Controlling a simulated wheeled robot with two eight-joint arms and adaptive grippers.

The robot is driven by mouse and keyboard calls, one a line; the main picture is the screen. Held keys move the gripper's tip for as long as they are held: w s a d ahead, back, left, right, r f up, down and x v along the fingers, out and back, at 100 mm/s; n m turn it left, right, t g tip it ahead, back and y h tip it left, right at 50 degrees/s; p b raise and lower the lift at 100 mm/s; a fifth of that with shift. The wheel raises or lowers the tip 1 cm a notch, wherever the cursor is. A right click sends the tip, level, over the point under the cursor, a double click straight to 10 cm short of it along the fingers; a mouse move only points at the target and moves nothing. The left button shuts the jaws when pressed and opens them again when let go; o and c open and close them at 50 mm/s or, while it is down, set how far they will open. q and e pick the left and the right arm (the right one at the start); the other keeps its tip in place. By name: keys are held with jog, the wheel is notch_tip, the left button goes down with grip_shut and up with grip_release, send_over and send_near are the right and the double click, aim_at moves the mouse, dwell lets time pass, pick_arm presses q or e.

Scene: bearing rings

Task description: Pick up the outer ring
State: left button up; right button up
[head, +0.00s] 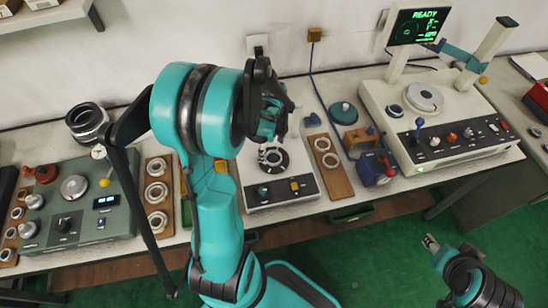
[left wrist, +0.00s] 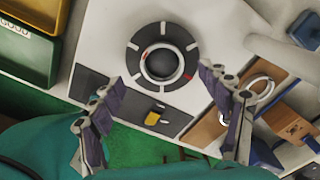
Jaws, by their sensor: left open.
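My left gripper (head: 272,118) is open and empty above the middle device. In the left wrist view its two fingers (left wrist: 165,98) stand wide apart, with the device's dark round plate (left wrist: 134,56) between and beyond them. A ring surrounds the dark centre (left wrist: 162,63) of that plate. More rings (head: 155,192) lie on the left board. I cannot tell which is the outer ring. My right gripper (head: 431,242) is low at the right, away from the table.
A green-grey machine (head: 75,200) stands left, and a white machine (head: 440,115) with a READY screen (head: 418,26) stands right. A blue and red tool (head: 376,168) sits near the right board. Yellow and green bins (left wrist: 25,50) show at the wrist view's upper left.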

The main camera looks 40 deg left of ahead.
aim_at(273, 159)
pick_arm(q)
notch_tip(273, 159, down, 4)
jog(key=shift+w+d+r+b, duration=0.1)
jog(key=shift+w+b, duration=0.05)
jog(key=shift+b, duration=0.5)
jog(key=c, duration=1.4)
jog(key=shift+r, duration=0.1)
jog(key=shift+r+p, duration=0.4)
jog(key=shift+r, duration=0.25)
notch_tip(273, 159, up, 3)
jog(key=shift+r+p, duration=0.1)
jog(key=shift+p, duration=0.6)
jog(key=d+r+p, duration=0.7)
jog(key=d+r, duration=0.4)
jog(key=shift+s+d+r, duration=0.2)
jog(key=shift+s+d, duration=0.05)
jog(key=shift+d, duration=0.1)
